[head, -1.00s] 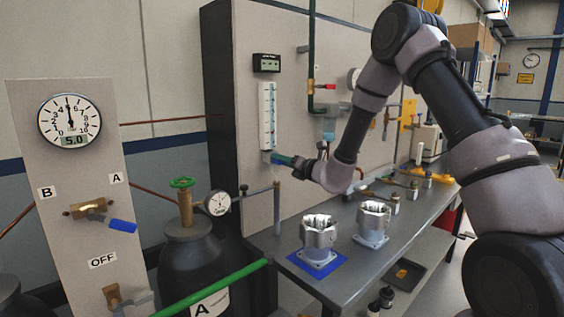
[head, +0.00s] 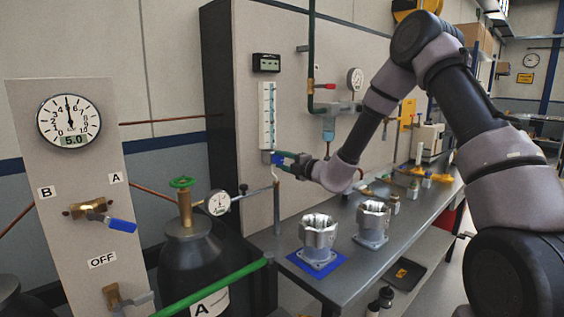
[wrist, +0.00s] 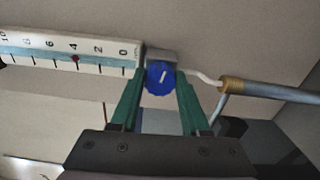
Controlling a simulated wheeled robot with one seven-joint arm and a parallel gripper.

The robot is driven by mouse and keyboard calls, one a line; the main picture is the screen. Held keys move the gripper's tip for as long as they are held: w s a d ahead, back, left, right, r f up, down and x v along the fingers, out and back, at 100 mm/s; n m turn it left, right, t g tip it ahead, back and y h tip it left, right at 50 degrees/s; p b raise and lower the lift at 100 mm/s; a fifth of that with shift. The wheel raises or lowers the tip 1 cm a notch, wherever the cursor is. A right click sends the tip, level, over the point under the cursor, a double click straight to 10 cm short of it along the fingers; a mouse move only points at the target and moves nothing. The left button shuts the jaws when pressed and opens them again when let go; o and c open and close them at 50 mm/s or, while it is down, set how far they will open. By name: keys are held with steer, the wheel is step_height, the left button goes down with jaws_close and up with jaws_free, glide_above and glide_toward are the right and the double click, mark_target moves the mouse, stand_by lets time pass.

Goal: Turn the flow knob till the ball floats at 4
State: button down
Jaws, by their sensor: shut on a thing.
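The flow knob (wrist: 160,77) is blue and round, with a white line tilted a little from upright in the wrist view. It sits at the bottom end of the white flow tube scale (head: 267,115). In the wrist view the scale (wrist: 100,65) runs sideways, from 0 beside the knob to 10 at the far left. The small red ball (wrist: 75,58) is level with the 4 mark. My gripper (wrist: 161,78) has its green fingers shut on the knob, one on each side. In the head view my gripper (head: 285,158) reaches the knob from the right.
A small display (head: 266,63) is above the scale. A metal tube with a brass end (wrist: 235,86) is close to the right finger in the wrist view. Two machined housings (head: 318,235) (head: 372,220) stand on the bench below. A gas cylinder (head: 190,255) stands to the left.

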steer(key=shift+f+m, duration=0.1)
steer(key=shift+m, duration=0.5)
steer(key=shift+c, duration=1.9)
jaws_free()
steer(key=v, duration=1.1)
